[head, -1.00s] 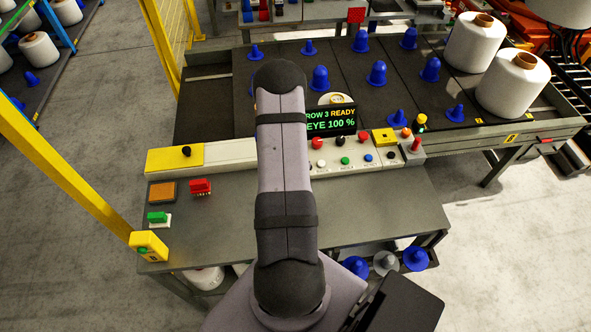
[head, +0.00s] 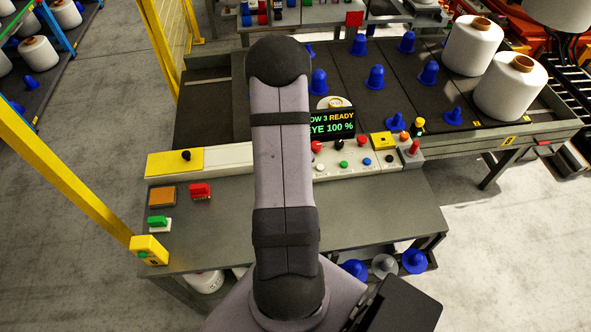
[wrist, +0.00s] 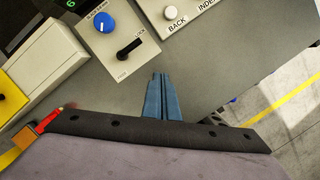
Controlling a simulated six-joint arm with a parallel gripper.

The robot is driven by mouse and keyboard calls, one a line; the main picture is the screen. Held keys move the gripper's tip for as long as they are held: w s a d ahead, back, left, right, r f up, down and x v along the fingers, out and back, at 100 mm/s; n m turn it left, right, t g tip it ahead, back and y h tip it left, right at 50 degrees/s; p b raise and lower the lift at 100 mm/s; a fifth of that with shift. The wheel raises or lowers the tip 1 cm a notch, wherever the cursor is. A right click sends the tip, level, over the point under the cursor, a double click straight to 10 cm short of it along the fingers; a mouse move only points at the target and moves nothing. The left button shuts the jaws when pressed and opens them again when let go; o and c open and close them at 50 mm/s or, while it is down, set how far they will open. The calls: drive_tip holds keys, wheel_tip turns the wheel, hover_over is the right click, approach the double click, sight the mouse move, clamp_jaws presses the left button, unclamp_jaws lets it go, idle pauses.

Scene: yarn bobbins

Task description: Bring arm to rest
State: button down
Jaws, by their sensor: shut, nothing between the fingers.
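My gripper (wrist: 160,84) shows in the wrist view as two blue-grey fingers, shut together with nothing between them. It is over the bare grey bench top, below a panel with a blue knob (wrist: 104,22) and a black lock switch (wrist: 129,48). Its height above the bench is hard to tell. In the head view my arm stands upright in the middle of the picture and hides my gripper. A dark edge and a purple-grey surface of my own arm fill the bottom of the wrist view.
The grey bench (head: 380,212) carries a control strip with coloured buttons and a display (head: 332,124). Red (head: 200,190) and green (head: 158,222) items stand at its left. Behind lies a dark conveyor with blue cones (head: 376,78) and white bobbins (head: 510,86). A yellow post (head: 70,145) rises at left.

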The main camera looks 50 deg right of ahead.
idle(0.3)
drive_tip(key=s+a+r+m+g+y, duration=0.15)
drive_tip(key=s+a+m, duration=0.35)
drive_tip(key=a+m, duration=0.5)
drive_tip(key=s+a+r+m+g+y, duration=0.1)
drive_tip(key=s+a+m+g+y, duration=0.15)
drive_tip(key=s+a+m, duration=0.75)
drive_tip(key=w+a+r+n+t+h+b, duration=0.1)
drive_tip(key=w+a+r+t, duration=0.3)
drive_tip(key=w+a+r, duration=0.7)
drive_tip(key=w+a+b, duration=0.1)
drive_tip(key=w+a, duration=0.1)
drive_tip(key=a, duration=0.1)
drive_tip(key=shift+a+n, duration=0.25)
drive_tip(key=shift+n, duration=0.05)
